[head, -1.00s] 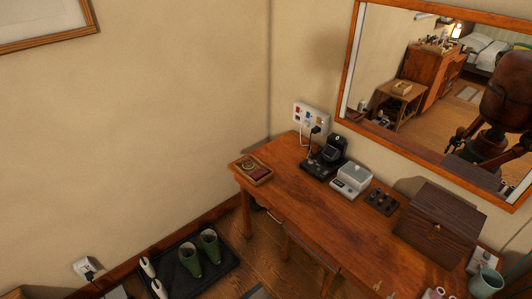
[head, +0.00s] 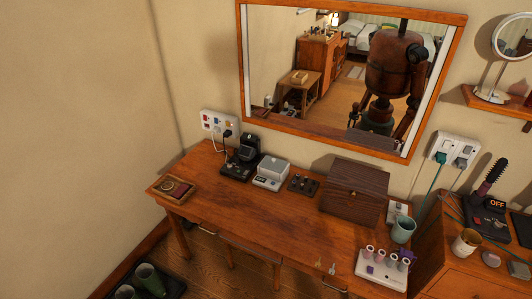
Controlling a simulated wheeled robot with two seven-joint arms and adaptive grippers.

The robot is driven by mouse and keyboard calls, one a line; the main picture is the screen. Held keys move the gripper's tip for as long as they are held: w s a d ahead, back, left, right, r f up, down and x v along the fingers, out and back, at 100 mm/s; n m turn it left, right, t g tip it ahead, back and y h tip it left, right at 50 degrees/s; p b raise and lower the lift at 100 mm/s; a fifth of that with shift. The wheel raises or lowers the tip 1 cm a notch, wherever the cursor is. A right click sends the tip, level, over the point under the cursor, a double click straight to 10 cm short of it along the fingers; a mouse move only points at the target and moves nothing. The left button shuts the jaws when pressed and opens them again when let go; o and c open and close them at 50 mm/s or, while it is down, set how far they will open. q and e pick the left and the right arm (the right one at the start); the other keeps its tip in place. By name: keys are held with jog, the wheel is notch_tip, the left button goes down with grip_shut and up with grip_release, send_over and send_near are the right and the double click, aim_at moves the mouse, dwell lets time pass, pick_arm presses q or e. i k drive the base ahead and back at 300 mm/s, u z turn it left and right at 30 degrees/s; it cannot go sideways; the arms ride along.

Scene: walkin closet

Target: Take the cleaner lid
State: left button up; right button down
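A small white and grey cleaner (head: 268,183) stands on the wooden dressing table, below the mirror. A pale grey lid (head: 273,168) sits on top of it and looks closed. Neither of my grippers shows directly in the head view. Only my reflection shows in the mirror, too small to tell the grippers' state.
The wooden table (head: 235,207) also bears a black watch stand (head: 246,150) left of the cleaner, a small dark tray (head: 303,184) and a brown box (head: 355,191) to its right. A wooden tray (head: 173,188) lies at the left end. The table's front middle is clear.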

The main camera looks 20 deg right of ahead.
aim_at(273, 164)
jog(key=z, duration=0.4)
jog(key=i, duration=1.3)
jog(key=u, duration=0.5)
